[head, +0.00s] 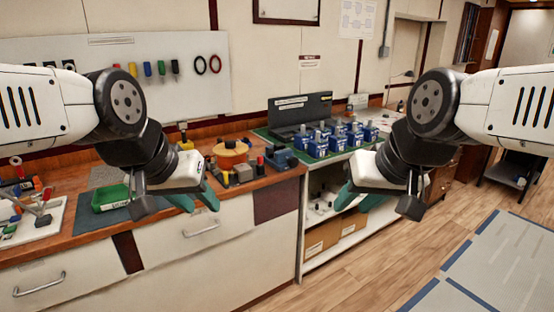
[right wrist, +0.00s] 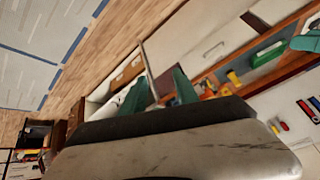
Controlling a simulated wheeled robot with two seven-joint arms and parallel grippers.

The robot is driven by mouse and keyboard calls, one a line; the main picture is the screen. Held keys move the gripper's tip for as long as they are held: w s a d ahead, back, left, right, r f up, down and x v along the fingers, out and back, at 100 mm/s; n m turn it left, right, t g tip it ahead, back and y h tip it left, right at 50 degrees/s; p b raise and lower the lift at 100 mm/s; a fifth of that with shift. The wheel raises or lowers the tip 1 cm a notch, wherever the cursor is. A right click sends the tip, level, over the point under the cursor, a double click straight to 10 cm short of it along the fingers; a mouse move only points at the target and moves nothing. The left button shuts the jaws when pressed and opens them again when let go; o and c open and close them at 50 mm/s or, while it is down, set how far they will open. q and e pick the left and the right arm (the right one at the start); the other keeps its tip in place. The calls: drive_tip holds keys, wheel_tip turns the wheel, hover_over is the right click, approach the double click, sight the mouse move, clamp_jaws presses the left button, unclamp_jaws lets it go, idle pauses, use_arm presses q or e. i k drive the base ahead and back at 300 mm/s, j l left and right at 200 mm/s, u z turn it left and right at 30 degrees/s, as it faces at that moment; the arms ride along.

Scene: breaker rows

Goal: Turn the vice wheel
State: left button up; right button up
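I cannot clearly pick out a vice wheel in either view. A small blue-grey device (head: 281,159) at the right end of the wooden bench may be the vice, but it is too small to tell. My left gripper (head: 197,200) hangs in front of the bench edge, its teal fingers apart and empty. My right gripper (head: 357,197) is in front of the open shelf unit, away from the bench things. In the right wrist view its two teal fingers (right wrist: 158,92) are spread with nothing between them.
An orange spool (head: 231,149) and small blocks stand on the wooden bench (head: 75,225). A green tray (head: 110,197) and pliers (head: 40,208) lie further left. Several blue breakers (head: 318,146) stand on a green mat to the right.

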sight(293, 162)
drive_tip(key=i+j+z, duration=0.2)
drive_tip(key=i+j, duration=0.15)
drive_tip(key=i+j+z, duration=0.2)
drive_tip(key=i+j, duration=0.15)
drive_tip(key=i+j+z, duration=0.2)
drive_tip(key=j, duration=0.25)
drive_tip(key=i+j+z, duration=0.2)
drive_tip(key=i+j, duration=0.15)
drive_tip(key=j, duration=0.15)
